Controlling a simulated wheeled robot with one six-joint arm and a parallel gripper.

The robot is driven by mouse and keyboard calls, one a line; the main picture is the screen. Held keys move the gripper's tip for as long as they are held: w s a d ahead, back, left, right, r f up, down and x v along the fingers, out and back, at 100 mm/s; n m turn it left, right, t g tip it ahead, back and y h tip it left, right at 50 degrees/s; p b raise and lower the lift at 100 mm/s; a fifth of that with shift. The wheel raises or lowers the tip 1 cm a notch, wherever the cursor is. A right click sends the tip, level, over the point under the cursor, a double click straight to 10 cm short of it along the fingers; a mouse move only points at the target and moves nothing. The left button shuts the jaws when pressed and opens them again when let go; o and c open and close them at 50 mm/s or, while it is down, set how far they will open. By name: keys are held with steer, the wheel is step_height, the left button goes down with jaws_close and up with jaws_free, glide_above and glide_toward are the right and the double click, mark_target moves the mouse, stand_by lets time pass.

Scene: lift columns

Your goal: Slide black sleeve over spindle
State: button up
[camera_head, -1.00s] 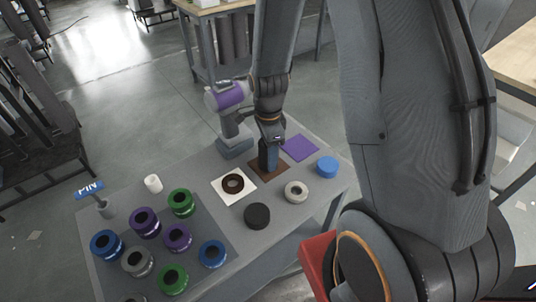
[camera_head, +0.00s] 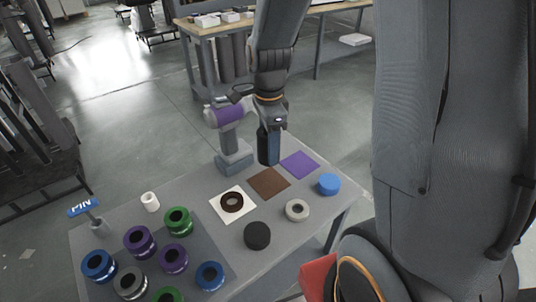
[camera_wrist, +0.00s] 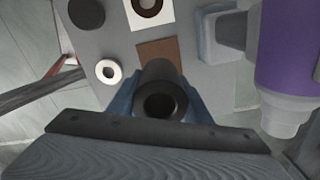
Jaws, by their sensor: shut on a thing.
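My gripper (camera_head: 268,150) is shut on the black sleeve (camera_wrist: 162,92), a hollow dark cylinder. The sleeve's round open end faces the wrist camera, between the blue-grey fingers. In the head view, the gripper and sleeve hang just behind the brown square (camera_head: 269,183), which is bare. A short grey post (camera_head: 100,228) stands at the table's left end beside a blue sign (camera_head: 83,206) reading PIN. I cannot tell whether this post is the spindle.
A purple-banded device on a stand (camera_head: 234,160) is close left of the gripper. Several coloured rings crowd the front left. A white cylinder (camera_head: 150,201), black disc (camera_head: 257,235), pale ring (camera_head: 297,210), blue disc (camera_head: 329,184) and purple square (camera_head: 299,164) are also on the table (camera_head: 205,240).

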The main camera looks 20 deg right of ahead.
step_height(320, 180, up, 6)
steer(key=p, duration=0.4)
steer(key=shift+p, duration=0.4)
